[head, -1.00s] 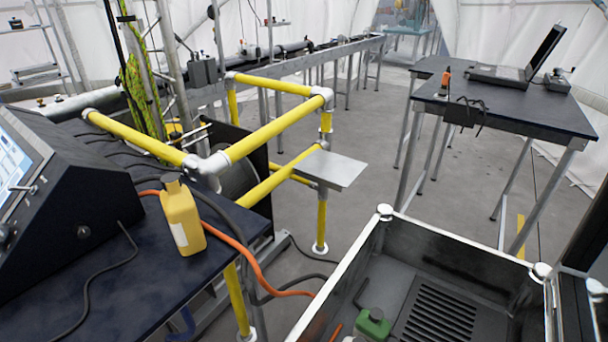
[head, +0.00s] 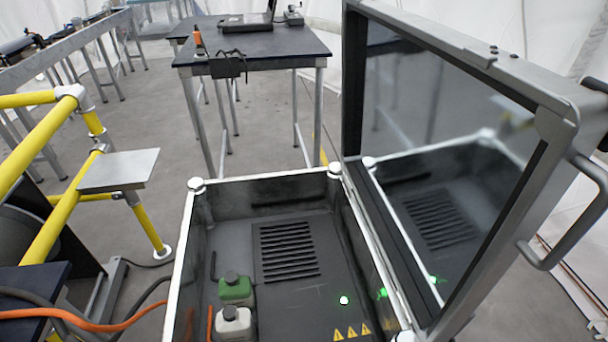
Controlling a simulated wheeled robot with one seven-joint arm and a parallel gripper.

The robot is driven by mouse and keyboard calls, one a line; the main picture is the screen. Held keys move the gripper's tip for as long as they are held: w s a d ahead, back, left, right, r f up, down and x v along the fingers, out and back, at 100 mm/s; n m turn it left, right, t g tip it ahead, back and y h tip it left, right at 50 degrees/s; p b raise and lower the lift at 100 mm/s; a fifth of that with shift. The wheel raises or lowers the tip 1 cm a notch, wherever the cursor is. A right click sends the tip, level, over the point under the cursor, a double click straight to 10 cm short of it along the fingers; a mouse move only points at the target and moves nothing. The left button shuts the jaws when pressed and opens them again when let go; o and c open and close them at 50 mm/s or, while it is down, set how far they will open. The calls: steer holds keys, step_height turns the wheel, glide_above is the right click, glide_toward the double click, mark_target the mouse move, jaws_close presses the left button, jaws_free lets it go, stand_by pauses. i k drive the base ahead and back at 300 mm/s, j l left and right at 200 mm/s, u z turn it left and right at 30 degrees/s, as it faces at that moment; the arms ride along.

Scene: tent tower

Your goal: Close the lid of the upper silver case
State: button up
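The upper silver case (head: 180,262) stands open in the near middle of the head view. Its lid (head: 553,118) is raised about upright at the right side of the case, with a dark, reflective inner panel and a grey handle (head: 577,225) on its outer side. My gripper is not in view. Whether another case lies below is hidden.
A yellow railing (head: 40,145) with a small grey plate (head: 118,170) stands at the left. An orange hose (head: 60,325) crosses the lower left. A dark table (head: 265,42) with a laptop stands behind. Bare floor lies between railing and table.

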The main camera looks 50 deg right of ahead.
mark_target(457, 147)
steer(key=k+l, duration=0.25)
steer(key=l, duration=0.15)
steer(key=k+l, duration=0.1)
steer(key=l, duration=0.25)
steer(key=k+l, duration=0.1)
steer(key=l, duration=0.3)
steer(key=k+l, duration=0.1)
steer(key=l, duration=0.25)
steer(key=z, duration=0.05)
